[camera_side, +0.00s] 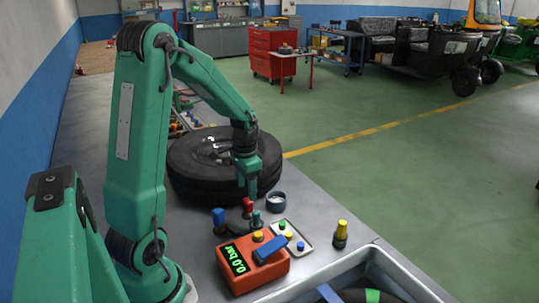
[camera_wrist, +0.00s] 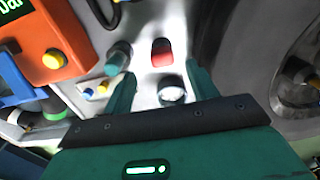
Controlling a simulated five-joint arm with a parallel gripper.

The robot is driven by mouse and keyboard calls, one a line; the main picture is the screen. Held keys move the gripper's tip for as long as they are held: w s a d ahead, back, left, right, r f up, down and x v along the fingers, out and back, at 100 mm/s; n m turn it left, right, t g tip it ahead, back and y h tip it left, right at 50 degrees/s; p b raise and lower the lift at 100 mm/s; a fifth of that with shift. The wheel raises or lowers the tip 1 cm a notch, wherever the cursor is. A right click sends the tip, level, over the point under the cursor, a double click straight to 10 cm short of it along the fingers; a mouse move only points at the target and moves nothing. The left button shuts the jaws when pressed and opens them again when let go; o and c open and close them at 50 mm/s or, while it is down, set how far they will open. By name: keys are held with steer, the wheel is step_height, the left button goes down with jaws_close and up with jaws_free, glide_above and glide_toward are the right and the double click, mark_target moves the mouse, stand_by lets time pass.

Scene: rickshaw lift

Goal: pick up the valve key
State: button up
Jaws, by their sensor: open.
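I cannot tell for certain which small piece is the valve key. A red-topped piece (camera_side: 247,206) stands below my gripper (camera_side: 252,192) in the side view. In the wrist view the red piece (camera_wrist: 162,52) lies between and just beyond the two teal fingertips (camera_wrist: 160,72). A blue-topped piece (camera_side: 218,217) stands to the left, and a yellow-and-black one (camera_side: 340,230) to the right.
A large tyre (camera_side: 190,178) lies behind my gripper. A small tray (camera_side: 298,240) with coloured caps and a small round cup (camera_side: 276,201) are nearby. A grey bin (camera_side: 395,262) stands at front right.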

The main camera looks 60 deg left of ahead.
mark_target(248, 206)
steer(key=shift+a+f, duration=0.1)
steer(key=shift+f, duration=0.1)
steer(key=shift+f, duration=1.25)
steer(key=shift+w+f, duration=0.15)
steer(key=shift+f, duration=2.45)
steer(key=c, duration=1)
